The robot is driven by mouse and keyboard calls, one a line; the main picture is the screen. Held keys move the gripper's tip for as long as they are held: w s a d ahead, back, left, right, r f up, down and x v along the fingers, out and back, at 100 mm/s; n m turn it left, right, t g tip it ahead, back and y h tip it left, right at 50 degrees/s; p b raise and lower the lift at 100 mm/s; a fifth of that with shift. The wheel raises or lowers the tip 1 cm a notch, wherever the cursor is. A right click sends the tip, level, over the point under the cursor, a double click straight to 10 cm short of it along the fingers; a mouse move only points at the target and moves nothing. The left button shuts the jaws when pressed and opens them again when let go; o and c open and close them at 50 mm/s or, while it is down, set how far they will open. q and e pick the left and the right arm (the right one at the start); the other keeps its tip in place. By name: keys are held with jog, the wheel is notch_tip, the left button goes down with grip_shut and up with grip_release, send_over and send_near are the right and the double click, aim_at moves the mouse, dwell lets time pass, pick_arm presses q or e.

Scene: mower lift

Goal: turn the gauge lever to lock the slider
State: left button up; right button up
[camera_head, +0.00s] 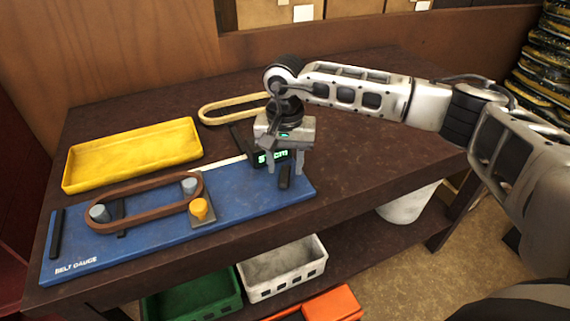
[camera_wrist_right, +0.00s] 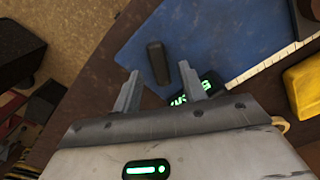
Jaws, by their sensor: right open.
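The blue belt gauge board (camera_head: 140,250) lies on the dark table. A short black bar (camera_head: 285,177), which looks like the gauge lever, is at its right end; it also shows in the wrist view (camera_wrist_right: 158,62). My right gripper (camera_head: 285,168) is open and points down over that end. In the wrist view the bar appears between and just beyond the fingertips (camera_wrist_right: 160,82), with no visible contact. A brown belt (camera_head: 150,196) loops around two grey pegs. An orange knob (camera_head: 199,209) sits on a grey plate beside the right peg. My left gripper is out of view.
A green-lit display (camera_head: 270,156) is partly hidden behind my right gripper. A yellow tray (camera_head: 133,155) and a cream belt loop (camera_head: 232,107) lie behind the board. Bins (camera_head: 283,270) stand below the front edge. The table's right side is clear.

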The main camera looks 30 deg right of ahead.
jog(key=shift+f, duration=0.85)
grip_shut()
